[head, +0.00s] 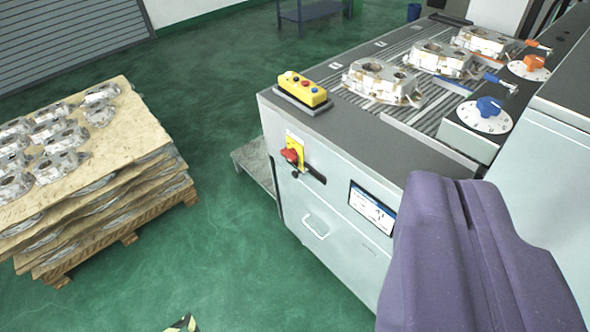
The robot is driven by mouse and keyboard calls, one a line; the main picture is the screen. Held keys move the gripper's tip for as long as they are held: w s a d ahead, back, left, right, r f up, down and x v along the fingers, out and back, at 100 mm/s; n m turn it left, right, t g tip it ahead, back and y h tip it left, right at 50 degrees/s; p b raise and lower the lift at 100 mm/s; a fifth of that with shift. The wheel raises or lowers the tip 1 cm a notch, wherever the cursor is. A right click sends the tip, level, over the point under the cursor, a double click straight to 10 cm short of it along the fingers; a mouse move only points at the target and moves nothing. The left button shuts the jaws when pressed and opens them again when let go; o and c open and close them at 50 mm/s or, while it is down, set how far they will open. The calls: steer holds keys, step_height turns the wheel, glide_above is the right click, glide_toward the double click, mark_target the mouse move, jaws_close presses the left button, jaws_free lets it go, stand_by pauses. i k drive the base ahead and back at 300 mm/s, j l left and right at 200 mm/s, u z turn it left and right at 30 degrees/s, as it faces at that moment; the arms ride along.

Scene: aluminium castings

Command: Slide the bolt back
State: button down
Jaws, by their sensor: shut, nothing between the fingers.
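On the front of the grey machine cabinet (335,215), below a yellow plate with a red rotary knob (290,155), there is a dark slot-like fitting (314,175) with a small dark knob (296,175) at its left end. This looks like the bolt, but it is too small to be sure. My gripper (458,182) is the purple shape at the lower right, its two halves pressed together with a thin seam between them. It is empty, to the right of the fitting and apart from it in the picture. It hides part of the cabinet front.
A handle (315,226) and a display (372,208) are on the cabinet front. A yellow button box (303,91) and castings (382,82) sit on top, near blue and orange dials. A pallet stack of castings (130,150) stands left. Green floor (225,235) between is mostly clear.

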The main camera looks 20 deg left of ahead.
mark_target(301, 168)
steer(key=i+j, duration=0.15)
steer(key=i, duration=0.4)
steer(key=i+j, duration=0.2)
steer(key=i, duration=0.4)
steer(key=i+j+u, duration=0.1)
steer(key=i, duration=0.45)
steer(key=i+j, duration=0.2)
steer(key=i, duration=0.35)
